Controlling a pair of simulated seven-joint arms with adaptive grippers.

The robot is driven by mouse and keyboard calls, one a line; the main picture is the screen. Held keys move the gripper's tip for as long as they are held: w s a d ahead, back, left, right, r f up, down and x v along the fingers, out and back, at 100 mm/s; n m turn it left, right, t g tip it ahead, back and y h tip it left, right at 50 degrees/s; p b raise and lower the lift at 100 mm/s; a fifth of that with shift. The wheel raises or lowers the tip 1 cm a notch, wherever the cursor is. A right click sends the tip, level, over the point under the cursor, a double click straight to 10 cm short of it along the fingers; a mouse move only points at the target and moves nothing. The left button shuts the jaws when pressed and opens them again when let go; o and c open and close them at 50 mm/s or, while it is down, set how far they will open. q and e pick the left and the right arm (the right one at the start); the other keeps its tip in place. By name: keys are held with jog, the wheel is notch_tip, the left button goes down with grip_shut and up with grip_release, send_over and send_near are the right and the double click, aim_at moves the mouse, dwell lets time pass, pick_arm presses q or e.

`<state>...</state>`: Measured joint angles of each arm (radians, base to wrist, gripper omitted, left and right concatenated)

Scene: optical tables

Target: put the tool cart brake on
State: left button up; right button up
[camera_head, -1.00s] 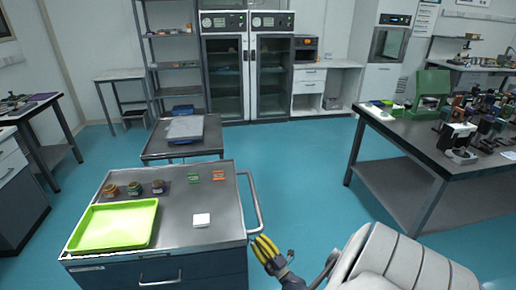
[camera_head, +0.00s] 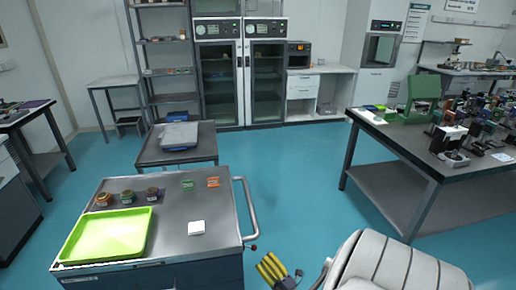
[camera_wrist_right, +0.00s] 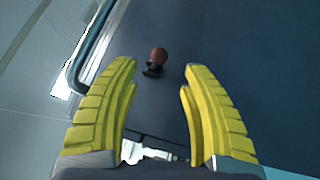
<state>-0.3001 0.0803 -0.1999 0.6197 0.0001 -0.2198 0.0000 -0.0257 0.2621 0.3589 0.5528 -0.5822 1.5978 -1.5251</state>
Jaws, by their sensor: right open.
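The tool cart (camera_head: 180,235) stands at front left, a dark cabinet with a grey metal top. A curved handle (camera_head: 249,208) runs along its right side. A small red knob on a dark stub (camera_head: 253,248) sticks out from that side below the handle. It also shows in the right wrist view (camera_wrist_right: 159,55), ahead of the fingertips. My right gripper (camera_head: 267,266), with yellow ribbed fingers, is just right of and below the knob. In the wrist view its fingers are open and empty, with the knob between and beyond them, apart from both. My left gripper is not in view.
A smaller cart (camera_head: 205,139) stands behind. A workbench (camera_head: 400,137) stands at right. Blue floor (camera_head: 295,190) lies clear between.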

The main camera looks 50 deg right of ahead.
jog(key=shift+v, duration=2.35)
notch_tip(320, 180, down, 12)
jog(key=w+a+m+g, duration=0.1)
jog(key=m+g, duration=0.4)
jog(key=g, duration=0.1)
jog(key=s+a+f+m+g+y, duration=0.1)
jog(key=s+a+f+m+g, duration=0.4)
jog(key=f, duration=0.7)
jog(key=s+a+f+g+y, duration=0.1)
jog(key=s+a+f+g, duration=0.3)
jog(key=s+a, duration=0.6)
jog(key=s+a+f+g+y, duration=0.1)
jog(key=s+a+f+g, duration=0.4)
jog(key=s+a, duration=0.5)
jog(key=s+f, duration=0.1)
jog(key=s, duration=0.7)
jog(key=shift+a, duration=0.3)
